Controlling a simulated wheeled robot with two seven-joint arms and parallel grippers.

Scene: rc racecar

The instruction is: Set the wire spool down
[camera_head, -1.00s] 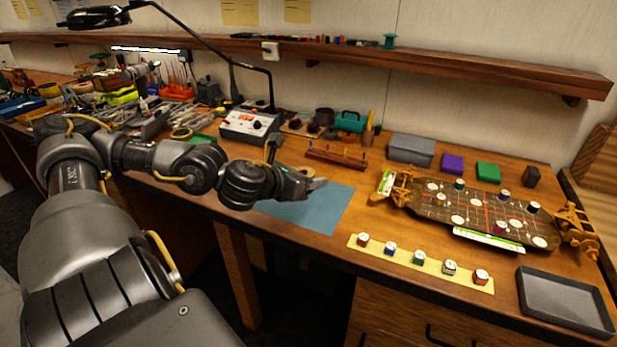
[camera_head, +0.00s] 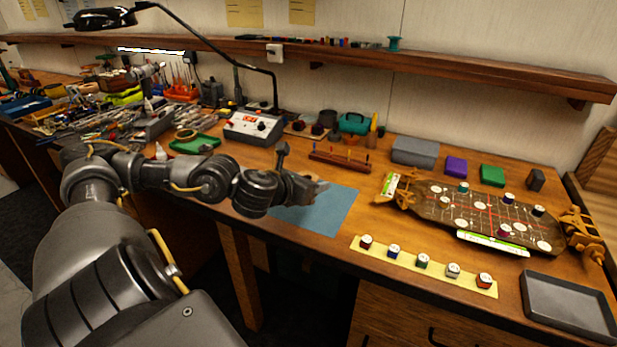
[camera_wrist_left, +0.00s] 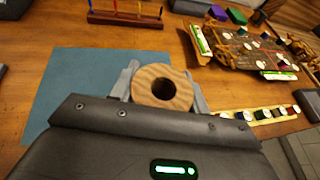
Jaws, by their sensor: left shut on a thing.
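The wire spool (camera_wrist_left: 143,89) shows in the left wrist view as a round, wood-coloured disc with a dark centre hole. My left gripper (camera_wrist_left: 162,92) is shut on it, one grey finger on each side. In the head view my left gripper (camera_head: 318,188) is over the blue mat (camera_head: 322,217), near its back part. The spool is hard to make out there behind the gripper. The mat also shows in the left wrist view (camera_wrist_left: 70,85), below and around the gripper. I cannot tell whether the spool touches the mat. My right gripper is in neither view.
A wooden rack with coloured pegs (camera_head: 340,160) stands just behind the mat. A yellow strip with several small pots (camera_head: 423,266) lies to the front right. The car chassis (camera_head: 470,215) and a grey tray (camera_head: 570,305) are farther right. The mat's front part is clear.

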